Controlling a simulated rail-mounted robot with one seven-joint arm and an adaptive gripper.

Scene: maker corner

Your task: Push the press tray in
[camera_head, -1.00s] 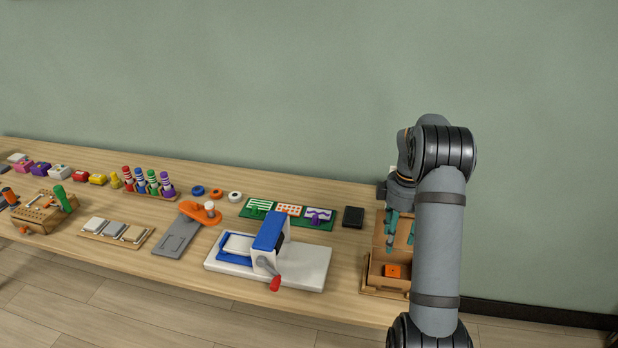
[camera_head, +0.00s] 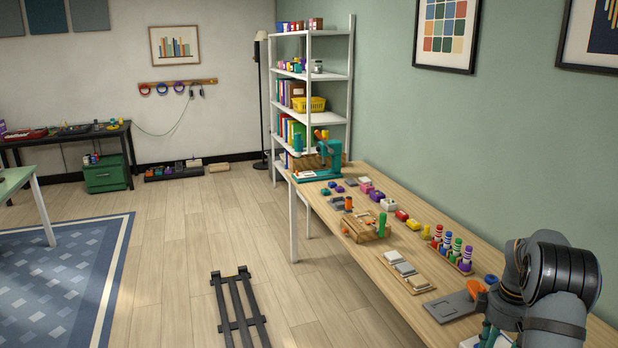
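My gripper (camera_head: 489,335) is at the lower right, low over the near part of the workbench. Its teal fingers are small, partly cut off by the bottom edge, and I cannot tell whether they are open. A bit of white and blue shows beside the fingers; I cannot tell whether it is part of the white-and-blue press seen earlier. That press and its tray are otherwise out of view or hidden by my arm.
The wooden workbench (camera_head: 345,238) holds a grey plate (camera_head: 450,307), a panel of grey and white tiles (camera_head: 405,270), a wooden block with a green peg (camera_head: 366,226) and striped pegs (camera_head: 456,250). A white shelf (camera_head: 311,77) stands behind its far end.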

